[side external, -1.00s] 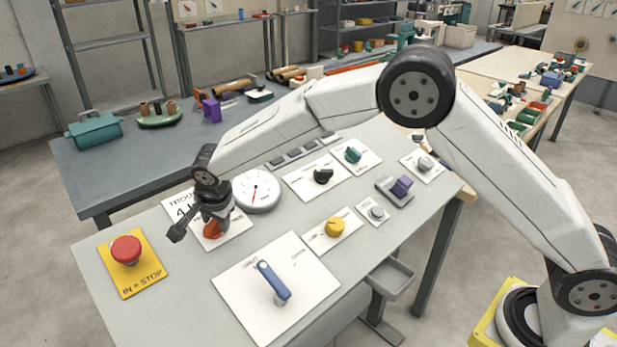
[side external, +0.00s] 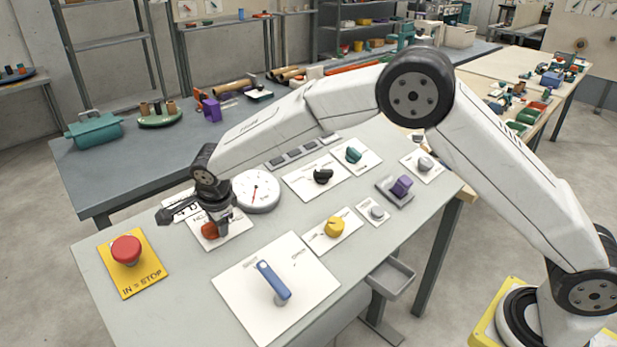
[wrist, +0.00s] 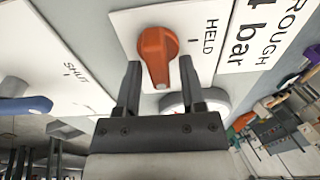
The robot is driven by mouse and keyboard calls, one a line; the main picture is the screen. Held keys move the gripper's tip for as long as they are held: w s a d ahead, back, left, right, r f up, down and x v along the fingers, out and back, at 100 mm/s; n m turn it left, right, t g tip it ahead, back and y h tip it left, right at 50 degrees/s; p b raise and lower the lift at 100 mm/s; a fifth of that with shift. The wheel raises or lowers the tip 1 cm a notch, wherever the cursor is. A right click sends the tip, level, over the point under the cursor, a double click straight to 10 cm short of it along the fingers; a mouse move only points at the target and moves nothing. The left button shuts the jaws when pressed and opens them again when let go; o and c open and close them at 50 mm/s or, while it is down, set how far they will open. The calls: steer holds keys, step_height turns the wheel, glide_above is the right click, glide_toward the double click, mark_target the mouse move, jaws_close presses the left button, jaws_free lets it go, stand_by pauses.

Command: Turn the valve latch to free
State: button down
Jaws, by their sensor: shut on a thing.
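The orange valve latch knob (side external: 209,230) stands on a white plate (side external: 236,238) at the left-middle of the panel, partly hidden by my gripper. In the wrist view the orange knob (wrist: 156,50) sits between my two fingers, and its narrow end points toward the bottom of the picture. The word HELD (wrist: 210,38) and a short tick lie to the right of the knob. No other word for this knob can be read. My gripper (wrist: 159,82) is shut on the knob, one finger at each side. It also shows in the side view (side external: 213,226).
A red stop button (side external: 126,250) stands to the left. A blue lever (side external: 273,281) on a large white plate is in front. A round gauge (side external: 257,190) is close behind on the right. A yellow knob (side external: 335,227) and other controls lie farther right.

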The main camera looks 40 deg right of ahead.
steer(key=c, duration=0.6)
jaws_free()
steer(key=shift+o, duration=0.2)
steer(key=shift+r, duration=0.1)
steer(key=v, duration=0.7)
steer(key=shift+s+r, duration=0.2)
steer(key=shift+r, duration=0.1)
steer(key=s+d+f+n, duration=0.2)
steer(key=s+d+n, duration=0.7)
steer(key=s+d, duration=0.2)
steer(key=s+d+f+n, duration=0.3)
steer(key=s+d+n, duration=0.6)
steer(key=s, duration=0.5)
steer(key=shift+d+f+g+y, duration=0.25)
steer(key=shift+d+g+y, duration=0.15)
steer(key=shift+d, duration=0.55)
